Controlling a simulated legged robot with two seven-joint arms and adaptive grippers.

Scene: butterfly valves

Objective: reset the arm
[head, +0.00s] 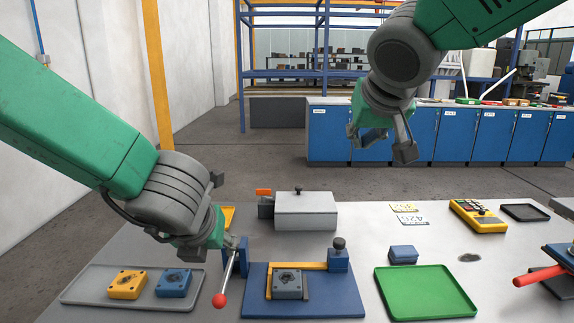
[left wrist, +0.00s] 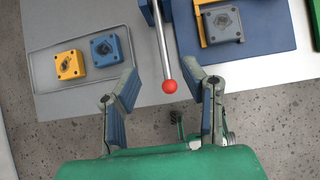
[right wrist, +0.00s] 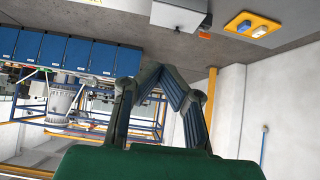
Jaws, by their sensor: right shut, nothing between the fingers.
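My left gripper (left wrist: 163,82) is open, its two blue-padded fingers well apart. The metal lever with a red ball end (left wrist: 170,86) shows between them; contact cannot be told. In the head view my left gripper (head: 215,222) is low over the table, beside the blue post and the lever's red ball (head: 219,300). My right gripper (head: 381,143) is raised above the far side of the table, away from all objects. In the right wrist view my right gripper (right wrist: 165,78) is shut and empty, its fingers meeting ahead of the camera.
A grey tray (head: 80,291) holds a yellow and a blue block. A blue plate (head: 340,303) carries a grey block. A grey box (head: 306,212), green tray (head: 425,290), small blue box (head: 403,255) and yellow device (head: 478,214) are on the table. Blue cabinets (head: 430,135) stand behind.

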